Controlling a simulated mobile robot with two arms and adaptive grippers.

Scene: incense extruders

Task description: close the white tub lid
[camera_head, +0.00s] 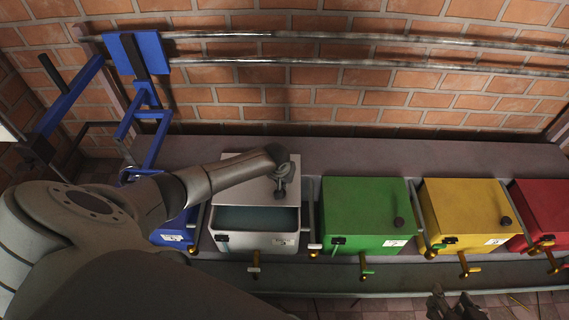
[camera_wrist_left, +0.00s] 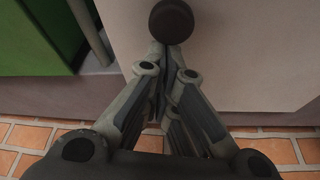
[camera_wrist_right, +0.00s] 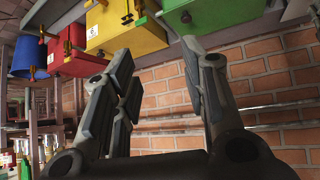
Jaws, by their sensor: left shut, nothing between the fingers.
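The white tub (camera_head: 257,240) stands on the bench between the blue and green tubs. Its white lid (camera_head: 236,184) covers the rear part, and the front part is open, showing a blue-grey inside. My left gripper (camera_head: 281,186) is over the right part of the lid, shut and empty. In the left wrist view its fingertips (camera_wrist_left: 172,58) are right by the dark round lid knob (camera_wrist_left: 171,21); I cannot tell if they touch it. My right gripper (camera_wrist_right: 160,50) is open and empty; in the head view it is low at the right, in front of the bench.
A green tub (camera_head: 362,205), a yellow tub (camera_head: 462,205) and a red tub (camera_head: 545,205) stand closed to the right. A blue tub (camera_head: 172,236) is partly hidden by my left arm. Brass taps stick out in front. A brick wall with metal rails is behind.

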